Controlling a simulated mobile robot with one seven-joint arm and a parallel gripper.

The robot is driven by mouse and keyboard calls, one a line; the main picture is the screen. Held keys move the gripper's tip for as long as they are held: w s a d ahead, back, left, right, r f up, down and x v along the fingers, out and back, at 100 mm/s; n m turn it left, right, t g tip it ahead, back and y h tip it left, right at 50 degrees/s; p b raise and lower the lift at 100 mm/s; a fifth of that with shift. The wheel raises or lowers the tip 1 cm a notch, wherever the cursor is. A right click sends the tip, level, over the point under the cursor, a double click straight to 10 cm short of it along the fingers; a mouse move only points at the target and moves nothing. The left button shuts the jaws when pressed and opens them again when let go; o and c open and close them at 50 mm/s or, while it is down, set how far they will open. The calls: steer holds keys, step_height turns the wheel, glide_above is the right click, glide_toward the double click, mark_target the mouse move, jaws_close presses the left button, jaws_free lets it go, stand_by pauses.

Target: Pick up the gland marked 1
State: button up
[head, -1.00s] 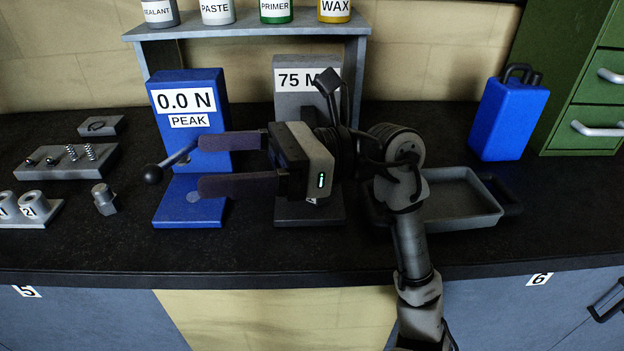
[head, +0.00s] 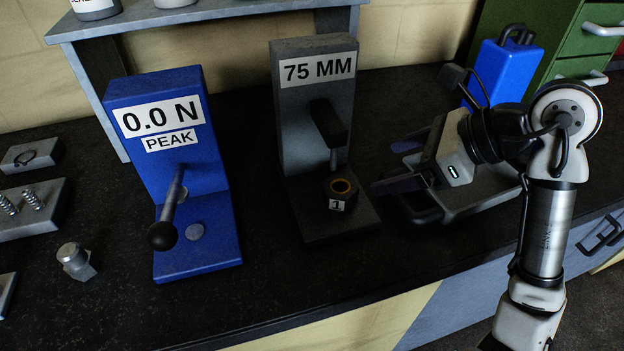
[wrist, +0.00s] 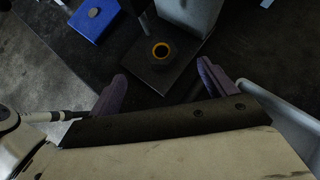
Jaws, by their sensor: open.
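The gland marked 1 (head: 341,190) is a dark nut-like piece with a brass-coloured ring in its top and a white "1" label on its front. It stands on the base of the grey press marked 75 MM (head: 317,90), below the press's spindle. It also shows in the wrist view (wrist: 161,51), ahead of the fingers. My gripper (head: 385,169) is open and empty, just right of the gland and apart from it, with its fingers pointing left. In the wrist view the two purple fingers (wrist: 158,88) are spread, with the gland beyond the gap between them.
The blue press reading 0.0 N (head: 165,130) stands left, its lever sticking out forward. A grey tray (head: 470,197) lies under my gripper at right. A blue can (head: 508,70) stands behind it. A hex fitting (head: 76,261) lies far left. The front counter is clear.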

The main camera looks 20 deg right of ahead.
mark_target(332, 183)
steer(key=p+x, duration=0.2)
steer(key=x, duration=0.6)
steer(key=shift+w+d+f, duration=0.15)
steer(key=shift+w+f, duration=0.05)
steer(key=shift+f, duration=0.05)
steer(key=shift+w+a+f+p, duration=0.25)
steer(key=shift+a+p, duration=0.1)
steer(key=shift+p, duration=0.2)
steer(key=shift+p+x, duration=1.05)
steer(key=shift+x, duration=1.15)
steer(key=shift+s+a, duration=0.1)
steer(key=shift+c, duration=0.2)
steer(key=shift+r, duration=0.1)
steer(key=c, duration=1.5)
steer(key=shift+c, duration=0.2)
